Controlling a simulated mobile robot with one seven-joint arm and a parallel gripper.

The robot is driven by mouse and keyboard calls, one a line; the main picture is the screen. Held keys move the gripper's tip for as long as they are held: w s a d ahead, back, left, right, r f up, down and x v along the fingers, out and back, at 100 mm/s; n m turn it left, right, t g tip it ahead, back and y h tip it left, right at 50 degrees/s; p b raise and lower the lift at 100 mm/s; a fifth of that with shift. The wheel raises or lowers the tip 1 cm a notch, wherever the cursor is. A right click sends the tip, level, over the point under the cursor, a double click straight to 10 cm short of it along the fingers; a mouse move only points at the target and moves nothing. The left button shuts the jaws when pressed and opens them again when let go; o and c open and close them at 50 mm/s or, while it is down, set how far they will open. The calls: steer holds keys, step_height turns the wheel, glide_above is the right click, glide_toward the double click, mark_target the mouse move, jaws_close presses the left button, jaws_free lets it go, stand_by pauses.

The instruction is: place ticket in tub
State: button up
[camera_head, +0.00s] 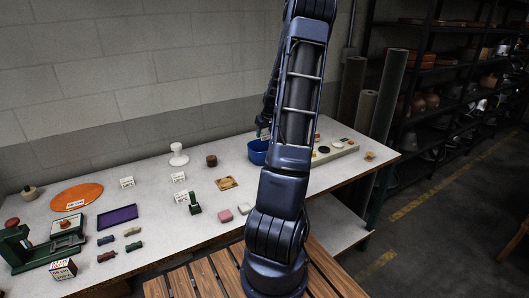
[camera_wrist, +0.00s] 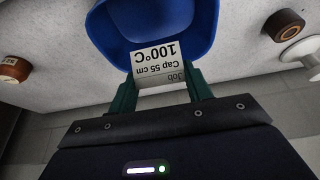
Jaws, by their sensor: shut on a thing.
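The ticket (camera_wrist: 160,58) is a white card printed with "Job", "Cap 55 cm" and "100°C", upside down in the wrist view. My gripper (camera_wrist: 160,86) has green fingers and is shut on the ticket's near end. The blue tub (camera_wrist: 178,22) is just beyond the fingers, and the ticket's far end overlaps its rim and inside in the wrist view. I cannot tell whether ticket and tub touch. In the head view the tub (camera_head: 257,153) stands toward the table's back, partly hidden by my arm, which also hides most of the gripper.
On the table (camera_head: 150,220) stand a white stand (camera_head: 178,155), a brown spool (camera_head: 211,161), a wooden plate (camera_head: 227,183), a purple tray (camera_head: 117,216), an orange disc (camera_head: 77,197) and a green press (camera_head: 40,245). Several small label cards stand among them. A long tray (camera_head: 335,151) lies right of the tub.

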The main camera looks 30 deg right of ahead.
step_height(320, 180, down, 11)
steer(key=shift+f, duration=0.15)
stand_by(0.4)
steer(key=shift+f, duration=0.15)
steer(key=o, duration=0.9)
